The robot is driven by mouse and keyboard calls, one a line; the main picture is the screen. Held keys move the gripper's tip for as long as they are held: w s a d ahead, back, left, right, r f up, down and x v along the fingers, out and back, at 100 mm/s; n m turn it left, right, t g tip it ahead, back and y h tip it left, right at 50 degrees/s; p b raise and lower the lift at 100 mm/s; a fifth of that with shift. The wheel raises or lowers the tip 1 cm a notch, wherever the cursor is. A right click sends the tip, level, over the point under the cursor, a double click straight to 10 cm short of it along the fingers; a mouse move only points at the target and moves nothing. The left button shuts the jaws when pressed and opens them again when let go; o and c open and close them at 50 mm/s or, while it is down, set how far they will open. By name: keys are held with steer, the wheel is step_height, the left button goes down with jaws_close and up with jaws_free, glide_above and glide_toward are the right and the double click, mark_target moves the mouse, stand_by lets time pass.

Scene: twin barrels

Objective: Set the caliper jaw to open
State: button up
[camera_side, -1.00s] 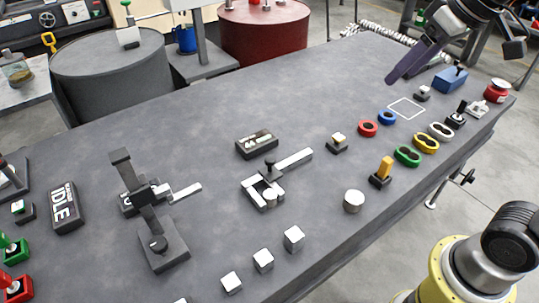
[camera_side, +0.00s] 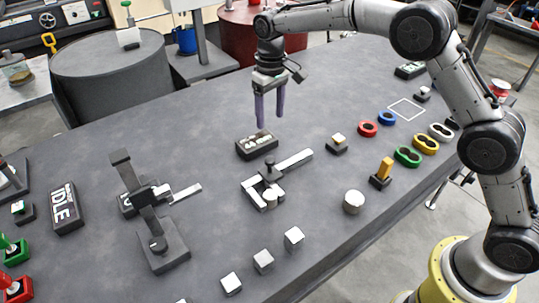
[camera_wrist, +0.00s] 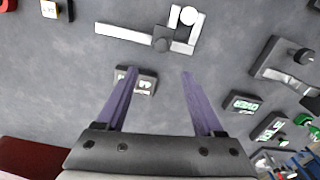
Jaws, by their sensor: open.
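The caliper (camera_side: 294,160) lies on the grey bench near the middle of the side view. It has a pale beam, pale jaws and a dark-knobbed slider (camera_side: 271,168). A short pale cylinder (camera_side: 270,195) sits between its jaws; I cannot tell whether both jaws touch it. In the wrist view the caliper beam (camera_wrist: 122,33) is at the top, with the slider knob (camera_wrist: 161,44) and the cylinder (camera_wrist: 189,15). My gripper (camera_side: 270,121) is open and empty, pointing down above the bench behind the caliper; its fingers also show in the wrist view (camera_wrist: 160,73).
A dark display box (camera_side: 257,145) stands just behind the caliper, under my gripper. A tall clamp-like fixture (camera_side: 146,205) stands left. Pale cubes (camera_side: 263,261) lie in front. A pale cylinder (camera_side: 353,201), a yellow-topped block (camera_side: 384,170) and coloured rings (camera_side: 407,156) are right.

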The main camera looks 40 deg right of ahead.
mark_target(270, 158)
steer(key=f, duration=1.4)
steer(key=shift+s+a+f, duration=0.1)
steer(key=shift+a+f, duration=0.1)
steer(key=shift+f, duration=0.05)
jaws_close()
steer(key=shift+d+r, duration=0.1)
steer(key=shift+d, duration=0.05)
stand_by(0.8)
